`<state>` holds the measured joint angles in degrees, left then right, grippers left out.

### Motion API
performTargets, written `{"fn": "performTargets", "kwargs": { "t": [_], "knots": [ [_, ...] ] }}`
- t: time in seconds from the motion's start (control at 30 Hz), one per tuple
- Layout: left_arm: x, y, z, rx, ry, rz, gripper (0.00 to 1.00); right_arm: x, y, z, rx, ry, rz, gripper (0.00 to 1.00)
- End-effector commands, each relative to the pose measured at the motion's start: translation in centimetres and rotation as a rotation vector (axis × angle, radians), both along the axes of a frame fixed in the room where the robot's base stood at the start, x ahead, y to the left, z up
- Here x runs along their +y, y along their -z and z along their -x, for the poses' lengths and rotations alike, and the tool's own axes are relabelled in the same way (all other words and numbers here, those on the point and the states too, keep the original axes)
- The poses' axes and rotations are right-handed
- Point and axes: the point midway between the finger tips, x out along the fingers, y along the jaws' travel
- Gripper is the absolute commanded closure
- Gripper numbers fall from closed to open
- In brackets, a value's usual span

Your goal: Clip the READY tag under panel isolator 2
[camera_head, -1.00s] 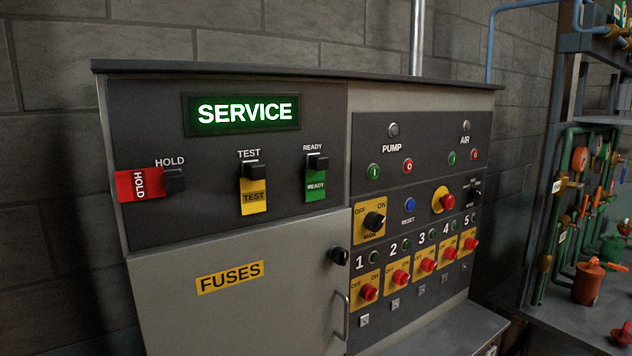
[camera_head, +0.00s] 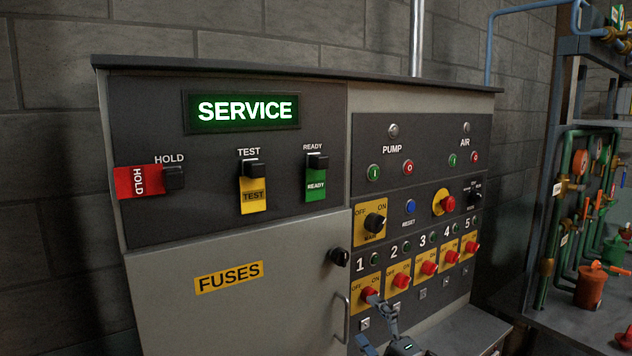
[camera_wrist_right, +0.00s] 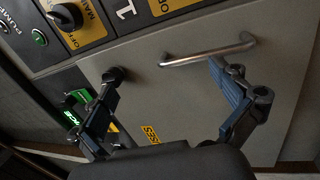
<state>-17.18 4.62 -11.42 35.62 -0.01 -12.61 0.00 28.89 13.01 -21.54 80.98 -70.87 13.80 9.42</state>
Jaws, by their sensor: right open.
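The green READY tag (camera_head: 316,186) hangs under its black holder on the dark upper-left panel. In the right wrist view, a green patch that looks like it (camera_wrist_right: 78,96) shows partly behind a finger. Isolator 2 (camera_head: 400,281) is a red knob on a yellow plate, second in the row. My right gripper (camera_head: 368,322) is open and empty, low in front of the cabinet near isolator 1 and the door handle. In the wrist view its fingers (camera_wrist_right: 163,82) stand apart. My left gripper is not in view.
The red HOLD tag (camera_head: 140,181) and yellow TEST tag (camera_head: 253,195) hang left of READY. The fuse door has a protruding knob (camera_head: 338,257) and handle (camera_head: 346,318). A grey ledge (camera_head: 470,332) juts out below right. Piping stands at far right.

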Motion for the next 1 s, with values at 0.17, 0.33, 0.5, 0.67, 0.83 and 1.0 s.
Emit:
{"fn": "performTargets", "kwargs": {
  "t": [0.17,0.33,0.5,0.67,0.83,1.0],
  "knots": [
    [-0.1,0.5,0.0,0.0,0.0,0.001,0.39,4.5,-11.5,1.1,-0.318,-0.127,0.334,0.0],
    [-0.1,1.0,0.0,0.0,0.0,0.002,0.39,7.2,-20.8,3.1,-0.598,-0.147,0.784,0.0],
    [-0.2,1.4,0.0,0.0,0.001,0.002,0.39,6.3,-28.2,4.2,-0.749,-0.014,1.2,0.0],
    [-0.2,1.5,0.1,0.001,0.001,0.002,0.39,4.6,-32.2,4.7,-0.779,0.109,1.392,0.0],
    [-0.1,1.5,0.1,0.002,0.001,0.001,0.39,4.1,-33.3,4.9,-0.781,0.146,1.437,0.0],
    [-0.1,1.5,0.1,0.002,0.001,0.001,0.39,4.1,-33.3,4.8,-0.781,0.145,1.435,0.0]
  ]
}}
